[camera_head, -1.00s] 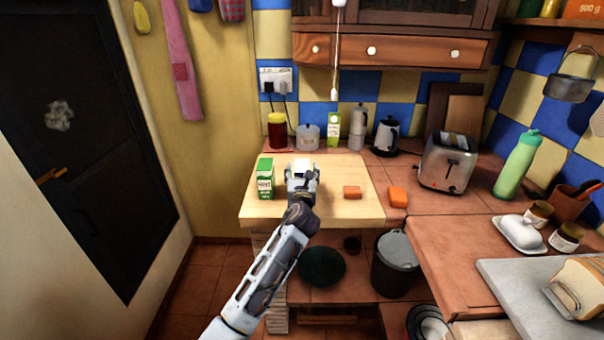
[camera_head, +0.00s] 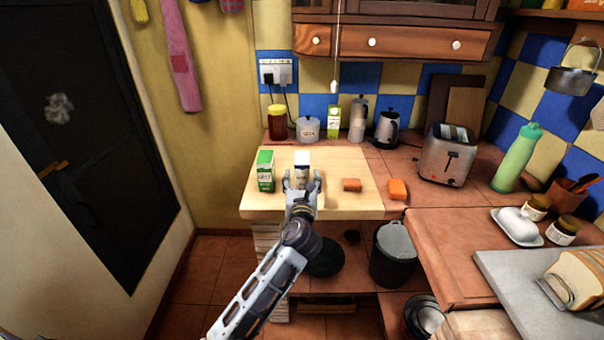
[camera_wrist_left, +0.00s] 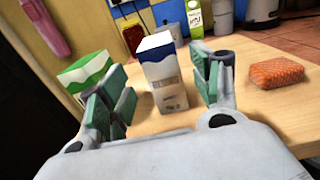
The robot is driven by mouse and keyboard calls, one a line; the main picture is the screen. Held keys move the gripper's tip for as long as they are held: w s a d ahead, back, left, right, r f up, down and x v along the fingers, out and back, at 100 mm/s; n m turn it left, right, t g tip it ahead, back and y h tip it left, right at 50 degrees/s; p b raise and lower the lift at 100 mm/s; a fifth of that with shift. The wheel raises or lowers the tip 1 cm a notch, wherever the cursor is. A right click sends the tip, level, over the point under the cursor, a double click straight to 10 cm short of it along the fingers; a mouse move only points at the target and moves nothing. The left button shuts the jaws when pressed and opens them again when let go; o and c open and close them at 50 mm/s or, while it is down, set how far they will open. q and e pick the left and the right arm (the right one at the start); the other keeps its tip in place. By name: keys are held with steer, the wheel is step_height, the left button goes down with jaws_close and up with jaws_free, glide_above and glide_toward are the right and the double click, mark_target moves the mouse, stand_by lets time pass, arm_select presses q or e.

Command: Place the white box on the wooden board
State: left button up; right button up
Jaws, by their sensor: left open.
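The white box (camera_head: 302,165), a carton with dark blue and grey markings, stands upright on the wooden board (camera_head: 340,206). My left gripper (camera_head: 302,181) is open on the near side of the box. In the left wrist view the white box (camera_wrist_left: 164,75) shows between the two spread green-padded fingers, with visible gaps on both sides. Its lower part is partly hidden by the gripper in the head view. My right gripper is not in view.
A green and white carton (camera_head: 264,171) stands left of the box. One orange block (camera_head: 352,185) lies on the board to the right, another (camera_head: 397,190) just beyond its edge. Jars, a moka pot (camera_head: 358,119) and a kettle (camera_head: 387,128) line the wall behind.

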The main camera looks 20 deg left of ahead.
arm_select(q)
steer(key=shift+v, duration=1.6)
steer(key=shift+s, duration=0.1)
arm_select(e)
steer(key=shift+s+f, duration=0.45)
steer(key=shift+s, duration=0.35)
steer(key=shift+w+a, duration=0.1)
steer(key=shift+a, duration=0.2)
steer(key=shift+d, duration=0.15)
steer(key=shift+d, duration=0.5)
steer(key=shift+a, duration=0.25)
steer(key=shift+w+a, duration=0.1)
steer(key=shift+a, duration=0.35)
